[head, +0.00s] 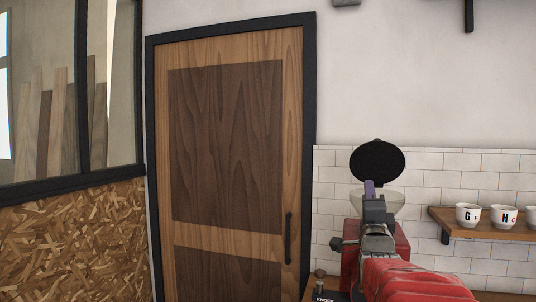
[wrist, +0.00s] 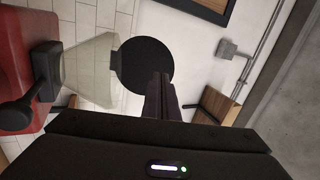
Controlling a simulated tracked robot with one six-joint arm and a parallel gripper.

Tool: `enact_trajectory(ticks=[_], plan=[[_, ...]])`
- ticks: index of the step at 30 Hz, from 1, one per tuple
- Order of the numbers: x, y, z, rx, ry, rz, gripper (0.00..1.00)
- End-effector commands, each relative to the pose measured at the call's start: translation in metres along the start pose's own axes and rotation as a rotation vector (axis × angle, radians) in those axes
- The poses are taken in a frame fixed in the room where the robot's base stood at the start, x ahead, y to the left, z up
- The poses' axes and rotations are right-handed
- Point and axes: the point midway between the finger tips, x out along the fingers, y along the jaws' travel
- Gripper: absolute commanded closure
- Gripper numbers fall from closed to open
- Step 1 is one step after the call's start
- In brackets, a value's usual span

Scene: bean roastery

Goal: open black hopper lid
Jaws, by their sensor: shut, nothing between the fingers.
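The black hopper lid (head: 377,158) stands raised above the back of the pale, see-through hopper (head: 392,199), its round face toward the head camera. In the wrist view the lid (wrist: 147,65) is a dark disc beside the hopper's wide rim (wrist: 92,70). The hopper sits on a red grinder (head: 350,262), partly hidden by my arm. My gripper (head: 369,188) is shut and empty, in front of the hopper and just below the lid in the head view. In the wrist view its fingertips (wrist: 160,82) overlap the lid's edge; I cannot tell whether they touch.
A wall shelf (head: 455,226) with lettered white cups (head: 468,214) is to the right. A wooden door (head: 228,150) with a black handle is left of the grinder. A small knob-topped item (head: 320,283) stands at the grinder's lower left.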

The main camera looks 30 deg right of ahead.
Motion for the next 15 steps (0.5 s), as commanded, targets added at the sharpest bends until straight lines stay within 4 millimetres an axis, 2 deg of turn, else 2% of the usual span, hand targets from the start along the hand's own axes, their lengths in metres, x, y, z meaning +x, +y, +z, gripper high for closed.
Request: enact_trajectory(ticks=[1, 5, 15], plan=[[0.004, -0.002, -0.014, 0.023, 0.021, -0.032, 1.00], [0.009, -0.009, -0.031, 0.064, 0.042, -0.087, 1.00], [0.009, -0.010, -0.032, 0.073, 0.044, -0.094, 1.00]])
